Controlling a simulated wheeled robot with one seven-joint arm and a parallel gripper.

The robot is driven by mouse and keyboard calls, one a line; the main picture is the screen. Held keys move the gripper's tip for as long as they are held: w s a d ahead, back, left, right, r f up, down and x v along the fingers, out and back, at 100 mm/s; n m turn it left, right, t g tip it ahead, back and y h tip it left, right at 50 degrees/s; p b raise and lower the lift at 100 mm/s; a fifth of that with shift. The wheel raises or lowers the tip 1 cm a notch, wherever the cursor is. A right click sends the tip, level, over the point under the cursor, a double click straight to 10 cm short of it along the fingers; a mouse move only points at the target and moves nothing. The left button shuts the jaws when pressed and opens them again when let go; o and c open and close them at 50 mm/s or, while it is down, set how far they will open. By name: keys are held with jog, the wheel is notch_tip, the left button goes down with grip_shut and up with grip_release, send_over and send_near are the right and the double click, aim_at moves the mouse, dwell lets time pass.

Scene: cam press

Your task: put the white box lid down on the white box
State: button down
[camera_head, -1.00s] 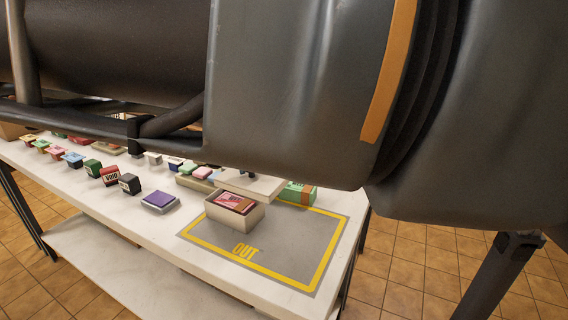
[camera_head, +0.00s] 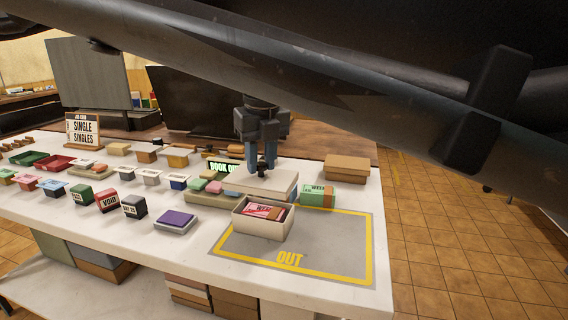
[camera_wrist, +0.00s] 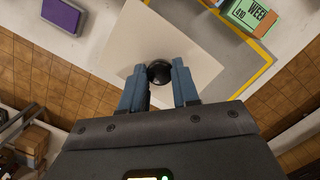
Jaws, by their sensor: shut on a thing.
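The open white box (camera_head: 262,226) stands on the left part of the grey mat outlined in yellow, with a pink card and a brown item inside. My gripper (camera_head: 262,168) is above and just behind it, shut on the black knob of the white box lid (camera_head: 284,184). The lid hangs roughly level over the rear of the box; whether it touches the box cannot be told. In the wrist view the lid (camera_wrist: 135,40) fills the space beyond my fingers (camera_wrist: 159,85) and hides the box.
A green-labelled box (camera_head: 318,196) stands right behind the white box, with a brown box (camera_head: 346,168) further back. A purple ink pad (camera_head: 176,220) lies to the left. Several stamps (camera_head: 107,200) stand further left. The mat (camera_head: 330,245) is clear on the right.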

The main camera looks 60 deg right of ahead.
aim_at(263, 179)
jog(key=shift+d+f, duration=0.1)
jog(key=shift+f, duration=0.1)
jog(key=shift+s+f+b, duration=0.1)
jog(key=shift+f+b, duration=0.3)
jog(key=shift+f, duration=1.15)
jog(key=shift+f+b, duration=1)
jog(key=shift+b, duration=0.15)
jog(key=shift+f+b, duration=0.15)
jog(key=shift+b, duration=0.75)
jog(key=shift+f+b, duration=0.9)
jog(key=shift+b, duration=0.45)
dwell(0.4)
jog(key=c, duration=0.8)
grip_release()
jog(key=shift+o, duration=0.2)
